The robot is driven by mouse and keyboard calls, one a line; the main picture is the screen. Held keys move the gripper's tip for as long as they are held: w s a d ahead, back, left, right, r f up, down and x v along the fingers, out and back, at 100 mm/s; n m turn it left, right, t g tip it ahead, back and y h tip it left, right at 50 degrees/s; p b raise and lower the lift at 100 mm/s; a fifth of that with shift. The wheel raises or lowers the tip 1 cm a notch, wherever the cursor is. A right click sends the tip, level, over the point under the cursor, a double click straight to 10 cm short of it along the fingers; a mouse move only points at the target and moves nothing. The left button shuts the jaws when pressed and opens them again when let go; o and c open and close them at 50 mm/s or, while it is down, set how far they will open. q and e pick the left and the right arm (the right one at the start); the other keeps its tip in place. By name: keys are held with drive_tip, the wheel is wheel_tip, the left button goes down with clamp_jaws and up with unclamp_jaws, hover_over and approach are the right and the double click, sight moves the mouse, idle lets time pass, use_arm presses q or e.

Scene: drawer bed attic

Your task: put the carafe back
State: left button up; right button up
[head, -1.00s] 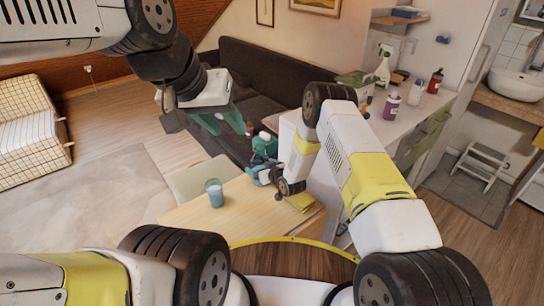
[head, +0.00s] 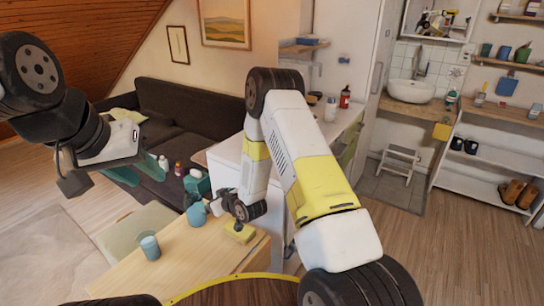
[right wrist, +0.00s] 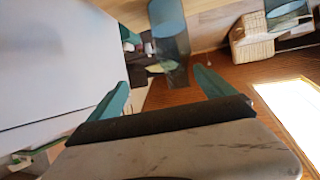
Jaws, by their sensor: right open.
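A blue jug-like vessel (head: 196,213), which looks like the carafe, stands on the light wooden table beside my right wrist. A blue tumbler (head: 150,246) stands on the same table, nearer and to the left. My right gripper (right wrist: 162,80) has its green fingers wide apart in the right wrist view. A translucent blue vessel (right wrist: 168,35) shows past the fingertips, apart from them; I cannot tell which vessel it is. In the head view the right fingers are mostly hidden. My left gripper (head: 138,170) hangs in the air at left; its finger gap is unclear.
The wooden table (head: 190,262) bears a yellow sponge-like block (head: 239,232). A white counter (head: 345,130) with bottles lies behind my right arm. A dark sofa (head: 175,115) stands behind. Shelves (head: 480,180) and a sink (head: 411,91) are at right. Floor is clear at right.

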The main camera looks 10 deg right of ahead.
drive_tip(key=w+d+r+m+h, duration=0.1)
drive_tip(key=d+r, duration=0.3)
drive_tip(key=r, duration=0.3)
drive_tip(key=d+r+h, duration=0.1)
drive_tip(key=d+r, duration=0.2)
drive_tip(key=r, duration=0.5)
drive_tip(key=s+d+r+m+g+h, duration=0.1)
drive_tip(key=s+d+r, duration=0.2)
drive_tip(key=r, duration=0.2)
drive_tip(key=s+d+r+m+h, duration=0.1)
drive_tip(key=s+d+r, duration=0.3)
drive_tip(key=r, duration=0.2)
drive_tip(key=s+d+r+m+g, duration=0.1)
drive_tip(key=s+d+r, duration=0.2)
drive_tip(key=s, duration=1)
drive_tip(key=s+d+r+m+g+h, duration=0.1)
drive_tip(key=s+r, duration=0.5)
drive_tip(key=s, duration=0.8)
drive_tip(key=d+m+g, duration=0.1)
drive_tip(key=d, duration=0.1)
drive_tip(key=shift+d+r, duration=0.3)
drive_tip(key=shift+r, duration=0.1)
